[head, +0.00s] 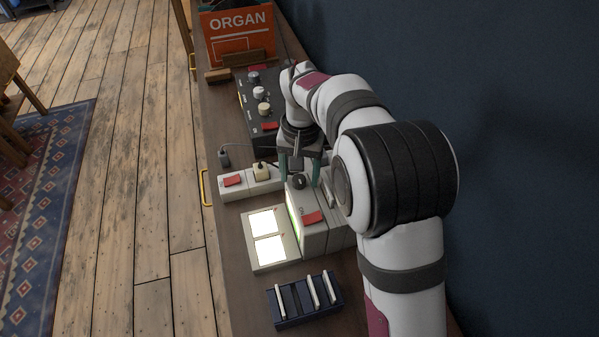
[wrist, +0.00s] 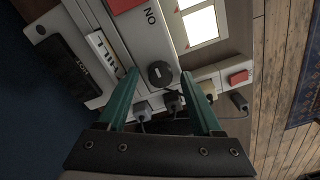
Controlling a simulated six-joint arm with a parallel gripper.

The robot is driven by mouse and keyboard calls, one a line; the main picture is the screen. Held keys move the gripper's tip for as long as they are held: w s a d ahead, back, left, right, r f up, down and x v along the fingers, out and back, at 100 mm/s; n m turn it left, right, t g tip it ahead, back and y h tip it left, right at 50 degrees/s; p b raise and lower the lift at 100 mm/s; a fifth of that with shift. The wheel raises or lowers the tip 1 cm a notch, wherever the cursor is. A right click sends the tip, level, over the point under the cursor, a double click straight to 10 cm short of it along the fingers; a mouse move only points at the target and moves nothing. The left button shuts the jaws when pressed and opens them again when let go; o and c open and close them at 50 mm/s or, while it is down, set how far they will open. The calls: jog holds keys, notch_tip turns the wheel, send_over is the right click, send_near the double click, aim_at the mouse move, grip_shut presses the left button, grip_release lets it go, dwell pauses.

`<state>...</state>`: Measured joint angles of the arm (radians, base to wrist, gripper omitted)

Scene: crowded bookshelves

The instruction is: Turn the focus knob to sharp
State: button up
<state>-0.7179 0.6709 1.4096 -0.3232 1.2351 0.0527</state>
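A round black knob (wrist: 160,74) with a pale line mark sits on top of a white-grey device (head: 313,236) that has a red switch marked ON. No focus label is readable by the knob. It also shows in the head view (head: 298,181). My gripper (wrist: 160,82) is open above the device, its two teal fingers on either side of the knob with a gap to each. In the head view my gripper (head: 299,168) points down over the knob. Whether the fingertips reach down to the knob's height is unclear.
A panel with two lit squares (head: 252,238) and a dark rack with white slides (head: 302,299) stand nearby. A power strip (head: 249,183) with plugs and cables lies beyond. A black box with knobs (head: 261,122) and an ORGAN book (head: 238,33) stand farther back.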

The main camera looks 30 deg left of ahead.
aim_at(301, 179)
notch_tip(301, 179, up, 16)
jog(key=shift+d, duration=0.15)
dwell(0.3)
jog(key=shift+f, duration=0.1)
jog(key=s+d+m, duration=0.2)
jog(key=s+d, duration=0.2)
jog(key=d, duration=0.4)
jog(key=s+d+f+m+y, duration=0.1)
jog(key=s+d+m, duration=0.1)
jog(key=s+d, duration=0.35)
jog(key=s+d+m, duration=0.2)
jog(key=d, duration=0.8)
jog(key=s+d+f+m, duration=0.3)
jog(key=s+f, duration=0.4)
jog(key=s, duration=0.4)
jog(key=shift+d+y, duration=0.3)
jog(key=shift+d, duration=0.25)
